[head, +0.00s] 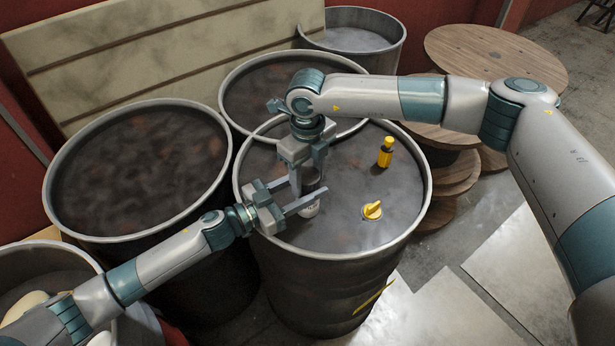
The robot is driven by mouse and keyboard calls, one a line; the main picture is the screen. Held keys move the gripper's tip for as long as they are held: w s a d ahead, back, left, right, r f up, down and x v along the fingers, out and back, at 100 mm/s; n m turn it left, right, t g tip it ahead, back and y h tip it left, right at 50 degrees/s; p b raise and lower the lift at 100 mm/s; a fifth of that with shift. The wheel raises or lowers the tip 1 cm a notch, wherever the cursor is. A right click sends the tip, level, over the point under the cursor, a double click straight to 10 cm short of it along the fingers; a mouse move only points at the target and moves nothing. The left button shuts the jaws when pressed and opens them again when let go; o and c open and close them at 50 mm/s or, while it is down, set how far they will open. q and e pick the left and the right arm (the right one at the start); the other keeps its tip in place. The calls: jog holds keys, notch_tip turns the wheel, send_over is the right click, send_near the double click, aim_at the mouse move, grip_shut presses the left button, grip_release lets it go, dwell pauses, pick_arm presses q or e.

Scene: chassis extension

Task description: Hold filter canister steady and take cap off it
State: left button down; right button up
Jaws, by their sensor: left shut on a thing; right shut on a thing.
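The filter canister (311,209) stands on the lid of the middle drum, with a pale lower part showing below my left gripper's fingers. My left gripper (305,190) comes in from the left and is shut on the canister, one finger on each side. My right gripper (308,172) points down from above and is shut at the canister's top, where the cap sits. The cap is mostly hidden by the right gripper's fingers, so I cannot tell whether it is still seated.
Other drums (140,170) stand left and behind. Wooden spools (495,60) stand at the back right. The lid's front is clear.

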dwell(0.3)
jog(key=o, duration=1.2)
jog(key=shift+r, duration=0.1)
jog(key=shift+r, duration=2.15)
jog(key=shift+c, duration=0.6)
